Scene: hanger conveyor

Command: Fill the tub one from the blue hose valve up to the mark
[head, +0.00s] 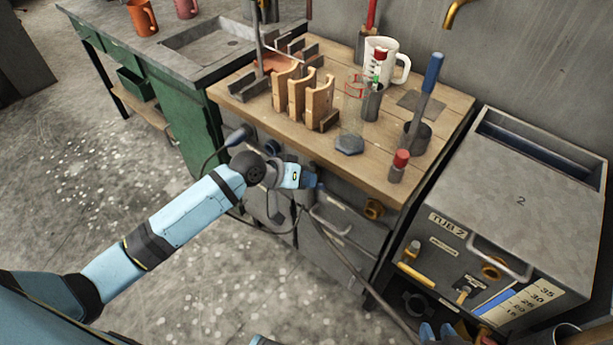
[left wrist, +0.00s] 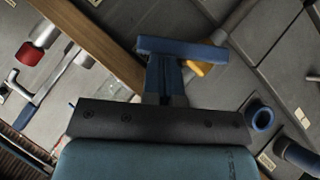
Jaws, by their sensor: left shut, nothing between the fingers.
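My left gripper (head: 311,181) is shut and empty in front of the wooden workbench. In the left wrist view its blue fingertips (left wrist: 170,75) are together, with a yellow part (left wrist: 200,68) behind them. Below the bench is a grey cabinet (head: 345,240) with a handle and a small label I cannot read; I cannot tell if it is tub one. A blue ring (left wrist: 262,118) shows at right in the left wrist view; I cannot tell if it belongs to the blue hose valve. Blue parts at the bottom edge look like my right gripper (head: 440,333), cut off.
Tub 2 (head: 520,190) stands at right, with a blue level strip (head: 494,301) beside a numbered scale. The bench (head: 420,185) holds wooden holders (head: 305,98), a white jug (head: 386,62) and tools. A brass fitting (head: 374,208) sticks out below its edge.

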